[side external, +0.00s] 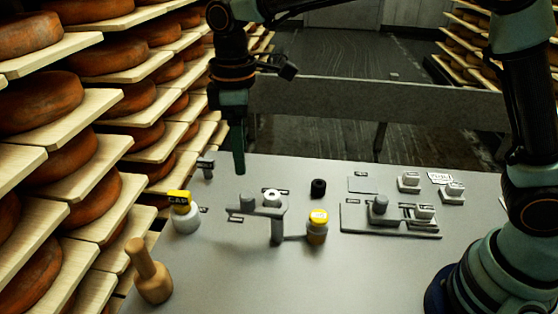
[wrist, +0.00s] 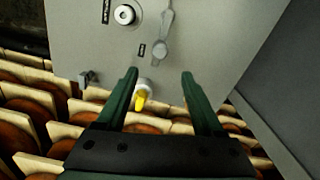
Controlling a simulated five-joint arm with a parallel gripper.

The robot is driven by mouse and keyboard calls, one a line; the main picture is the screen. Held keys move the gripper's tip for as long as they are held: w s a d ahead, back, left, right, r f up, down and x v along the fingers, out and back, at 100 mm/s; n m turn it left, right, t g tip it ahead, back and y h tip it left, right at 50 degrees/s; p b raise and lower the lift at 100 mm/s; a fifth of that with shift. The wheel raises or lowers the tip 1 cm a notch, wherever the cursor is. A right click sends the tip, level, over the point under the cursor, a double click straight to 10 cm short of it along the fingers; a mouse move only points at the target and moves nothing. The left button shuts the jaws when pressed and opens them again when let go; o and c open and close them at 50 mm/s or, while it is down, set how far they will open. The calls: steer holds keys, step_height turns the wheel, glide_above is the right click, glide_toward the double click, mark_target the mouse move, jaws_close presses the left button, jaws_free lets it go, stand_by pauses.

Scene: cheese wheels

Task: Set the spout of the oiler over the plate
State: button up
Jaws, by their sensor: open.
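My gripper (side external: 239,170) hangs open and empty above the left part of the grey table. Its two fingers also show apart in the wrist view (wrist: 160,74). A grey swivel-like arm on a post (side external: 262,211), which may be the oiler with its spout, stands below and right of the fingers. It also shows in the wrist view (wrist: 161,45), beyond the fingertips. I cannot tell for certain which part is the spout. A flat, thin square (side external: 362,185) at the back right may be the plate.
A white jar with a yellow CAP tag (side external: 186,219) shows left of the grey arm, and between the fingers in the wrist view. A wooden mallet (side external: 150,275), a yellow-topped cylinder (side external: 317,227), a black knob (side external: 318,187) and a slotted base (side external: 360,222) stand around. Cheese shelves flank the table.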

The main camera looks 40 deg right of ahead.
mark_target(245, 195)
step_height(245, 195, down, 12)
steer(key=shift+r, duration=0.15)
stand_by(0.3)
jaws_close()
steer(key=shift+r, duration=0.1)
stand_by(1.3)
